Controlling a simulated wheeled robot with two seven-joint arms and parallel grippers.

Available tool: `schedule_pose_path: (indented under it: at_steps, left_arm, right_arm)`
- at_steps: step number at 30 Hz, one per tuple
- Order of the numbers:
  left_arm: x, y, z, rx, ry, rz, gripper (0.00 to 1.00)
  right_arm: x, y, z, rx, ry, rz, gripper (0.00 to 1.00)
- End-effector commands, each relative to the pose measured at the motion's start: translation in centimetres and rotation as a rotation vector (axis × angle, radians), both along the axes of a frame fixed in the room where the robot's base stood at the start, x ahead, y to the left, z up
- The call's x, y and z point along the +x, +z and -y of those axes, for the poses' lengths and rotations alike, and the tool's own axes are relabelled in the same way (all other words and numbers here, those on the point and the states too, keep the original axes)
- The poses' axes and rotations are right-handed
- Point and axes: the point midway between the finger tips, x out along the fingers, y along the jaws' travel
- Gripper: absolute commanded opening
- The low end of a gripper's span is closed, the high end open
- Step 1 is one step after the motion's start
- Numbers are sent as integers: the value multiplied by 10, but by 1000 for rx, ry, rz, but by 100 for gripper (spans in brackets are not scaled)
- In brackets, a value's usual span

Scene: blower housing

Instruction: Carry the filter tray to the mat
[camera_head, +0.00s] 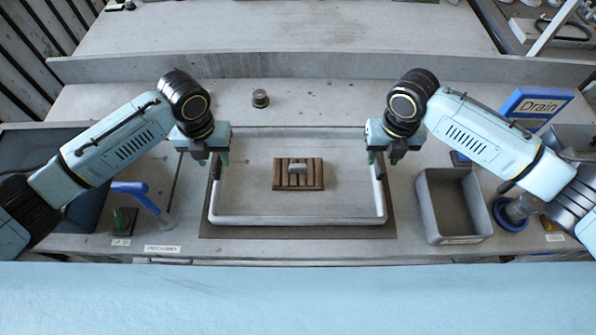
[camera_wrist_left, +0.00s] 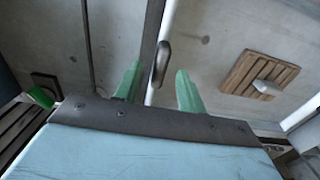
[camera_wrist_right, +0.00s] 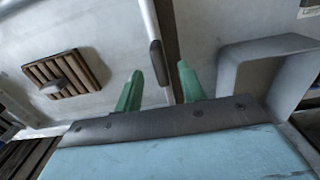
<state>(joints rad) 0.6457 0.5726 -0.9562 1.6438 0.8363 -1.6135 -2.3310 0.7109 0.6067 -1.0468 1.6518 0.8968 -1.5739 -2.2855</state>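The filter tray (camera_head: 296,220) is a shallow, pale grey, rectangular tray lying flat in the middle of the bench. It has a dark handle at each end; the left handle (camera_wrist_left: 161,62) and the right handle (camera_wrist_right: 157,62) show in the wrist views. A dark brown mat (camera_head: 300,232) shows around and under the tray. My left gripper (camera_head: 212,158) is open above the tray's left end, its green fingers either side of the handle's line. My right gripper (camera_head: 383,156) is open likewise at the right end. I cannot tell whether the fingertips reach down beside the handles.
A slatted wooden block (camera_head: 299,184) with a grey grip lies inside the tray. A blue-handled tool (camera_head: 146,197) is at left. A small dark cylinder (camera_head: 260,98) stands behind.

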Motion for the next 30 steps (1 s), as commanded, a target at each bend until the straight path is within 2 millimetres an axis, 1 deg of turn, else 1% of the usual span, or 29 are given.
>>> schedule_pose_path:
  at_steps: [1,3,6,9,13,21,22,23,30]
  left_arm:
    - [-1,-10,0,1,2,-4,40]
    - [-1,-22,0,0,2,-4,40]
    - [0,-34,0,0,1,-2,40]
    - [0,-43,0,0,2,-1,40]
    - [0,-49,0,0,1,-1,40]
    - [0,-50,0,0,0,0,40]
    - [0,-50,0,0,0,0,39]
    - [0,-50,0,0,0,0,35]
    - [0,-50,0,0,1,0,3]
  right_arm:
    - [-1,-10,0,0,-2,-4,40]
    - [-1,-22,0,-1,-1,-3,40]
    - [-1,-35,0,0,-1,-3,40]
    - [0,-43,0,-1,0,-1,40]
    - [0,-49,0,0,1,0,40]
    - [0,-50,0,0,1,0,40]
    - [0,-50,0,0,1,0,39]
    - [0,-50,0,0,1,0,35]
    - [0,-50,0,0,0,0,3]
